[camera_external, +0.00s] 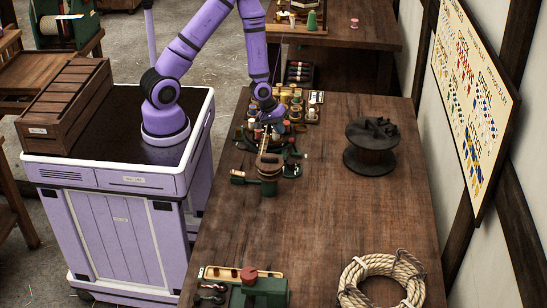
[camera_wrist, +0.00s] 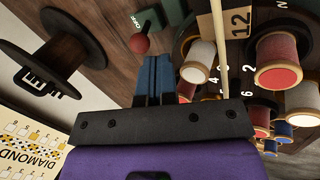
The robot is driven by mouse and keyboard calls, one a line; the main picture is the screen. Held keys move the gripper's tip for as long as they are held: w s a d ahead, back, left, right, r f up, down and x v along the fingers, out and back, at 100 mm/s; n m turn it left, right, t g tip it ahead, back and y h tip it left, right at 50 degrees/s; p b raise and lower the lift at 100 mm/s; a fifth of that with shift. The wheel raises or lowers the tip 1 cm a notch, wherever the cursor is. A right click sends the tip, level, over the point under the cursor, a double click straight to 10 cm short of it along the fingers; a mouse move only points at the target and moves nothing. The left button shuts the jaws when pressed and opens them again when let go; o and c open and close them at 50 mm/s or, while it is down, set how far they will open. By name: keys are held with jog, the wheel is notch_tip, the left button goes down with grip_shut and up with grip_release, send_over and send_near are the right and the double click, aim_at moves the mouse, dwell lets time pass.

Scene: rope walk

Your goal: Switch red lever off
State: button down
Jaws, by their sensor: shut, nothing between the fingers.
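In the camera_wrist view, a red ball knob (camera_wrist: 140,43), which looks like the lever's end, shows at the top, left of centre. It is close to a dark green block (camera_wrist: 149,18) with a white OFF label (camera_wrist: 137,18). The lever's shaft and its exact position cannot be made out. My gripper (camera_wrist: 153,62) is shut and empty, its blue fingers just below the knob in the picture. I cannot tell whether they touch it. In the camera_external view my gripper (camera_external: 267,115) is low over the spool cluster; I cannot pick out the lever there.
Thread spools (camera_wrist: 277,58) on a dark numbered disc and a pale rod (camera_wrist: 213,50) are close on the right. A dark wooden reel (camera_external: 371,147) stands right on the table (camera_external: 330,220). A rope coil (camera_external: 383,278) and green device (camera_external: 262,290) are in front. The table's middle is clear.

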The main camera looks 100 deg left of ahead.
aim_at(296, 151)
jog(key=shift+x, duration=1.85)
jog(key=shift+w+r+g, duration=0.25)
jog(key=shift+w+g, duration=0.1)
jog(key=shift+g, duration=0.25)
jog(key=shift+w+r+g, duration=0.1)
jog(key=shift+w+g, duration=0.1)
jog(key=shift+g, duration=0.3)
jog(key=shift+w+r+g, duration=0.2)
jog(key=shift+w+g, duration=0.2)
jog(key=shift+g, duration=0.6)
jog(key=shift+w, duration=0.15)
jog(key=shift+w+r, duration=0.15)
jog(key=shift+w, duration=0.15)
jog(key=shift+w+r+g, duration=0.15)
jog(key=shift+w+g, duration=0.9)
jog(key=shift+g, duration=0.35)
jog(key=shift+w, duration=0.2)
